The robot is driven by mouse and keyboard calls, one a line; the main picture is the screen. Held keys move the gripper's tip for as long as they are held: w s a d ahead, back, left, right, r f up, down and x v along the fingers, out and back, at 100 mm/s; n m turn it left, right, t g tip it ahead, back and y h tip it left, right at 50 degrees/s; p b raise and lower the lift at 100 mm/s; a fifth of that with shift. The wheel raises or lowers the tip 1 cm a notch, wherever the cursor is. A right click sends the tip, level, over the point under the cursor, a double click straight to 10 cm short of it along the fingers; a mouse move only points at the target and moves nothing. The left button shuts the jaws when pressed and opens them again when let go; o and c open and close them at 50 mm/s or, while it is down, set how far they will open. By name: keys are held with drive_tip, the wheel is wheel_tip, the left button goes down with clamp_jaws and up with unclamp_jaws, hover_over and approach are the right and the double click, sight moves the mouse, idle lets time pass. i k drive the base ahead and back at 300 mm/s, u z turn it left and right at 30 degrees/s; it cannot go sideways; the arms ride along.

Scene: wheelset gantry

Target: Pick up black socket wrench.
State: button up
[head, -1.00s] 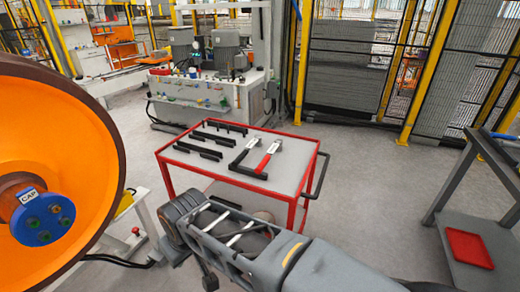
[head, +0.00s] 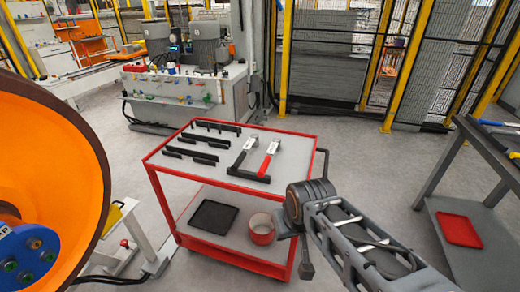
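A dark-handled tool (head: 238,160) with a white label lies near the right end of the red cart's top in the head view; it looks like the black socket wrench. A similar tool with a red handle (head: 266,163) lies close to its right. Dark bar-like parts lie at their near ends, and I cannot tell which tool each belongs to. My arm comes in from the lower right, with its joint beside the cart's right corner, apart from the wrench. My gripper cannot be made out.
The red cart (head: 222,178) holds several black bars (head: 190,155) on the left of its top. Its lower shelf holds a black tray (head: 213,216) and a round red-and-white container (head: 262,229). An orange wheel (head: 45,150) stands left; a grey table (head: 490,150) stands right.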

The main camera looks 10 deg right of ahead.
sight(254, 141)
drive_tip(key=k, duration=0.55)
drive_tip(key=u, duration=0.7)
drive_tip(key=i, duration=0.4)
drive_tip(key=u, duration=0.6)
drive_tip(key=i, duration=1.4)
drive_tip(key=z, duration=1.2)
drive_tip(key=i, duration=0.3)
drive_tip(key=z, duration=0.25)
